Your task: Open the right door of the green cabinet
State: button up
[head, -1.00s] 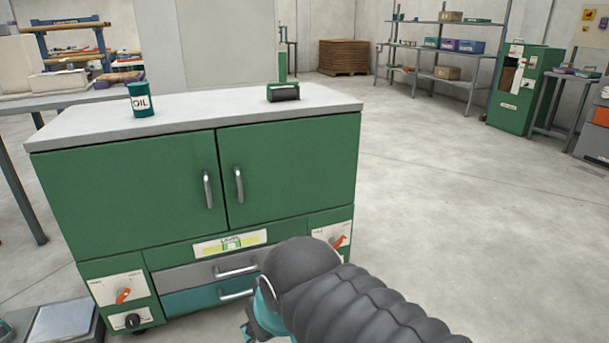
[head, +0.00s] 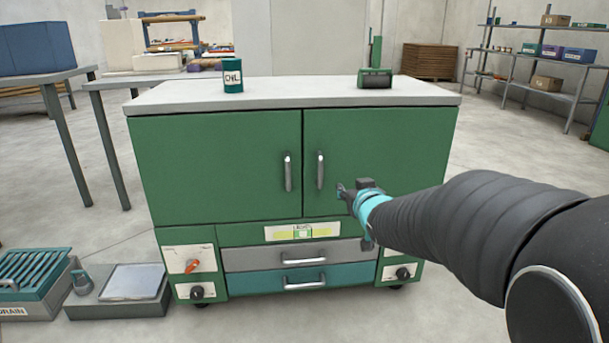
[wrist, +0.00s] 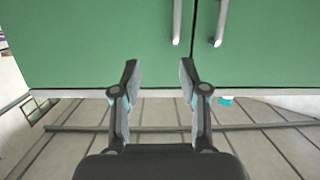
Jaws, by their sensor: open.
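The green cabinet stands ahead with both upper doors shut. Its right door (head: 410,140) carries a vertical metal handle (head: 320,170) near the middle seam. My gripper (head: 341,190) is in front of this door, a little right of and below the handle in the head view. The wrist view looks upside down, so the right door (wrist: 90,45) fills its left part and its handle (wrist: 177,22) is at the top. There my gripper (wrist: 158,75) is open, with nothing between the fingers and apart from the handle.
The left door (head: 215,165) has a matching handle (head: 287,172) close by. An oil can (head: 233,76) and a dark green device (head: 375,78) stand on the grey top (head: 300,93). Two drawers (head: 290,279) lie below.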

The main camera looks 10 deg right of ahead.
aim_at(321, 167)
jog(key=w+a+f+y, duration=0.1)
jog(key=w, duration=0.5)
jog(key=w+a+f+n+t+y+b, duration=0.1)
jog(key=w, duration=0.6)
jog(key=w+a+f+t+y, duration=0.1)
jog(key=w+a, duration=0.1)
jog(key=w, duration=0.4)
jog(key=shift+w, duration=0.4)
grip_shut()
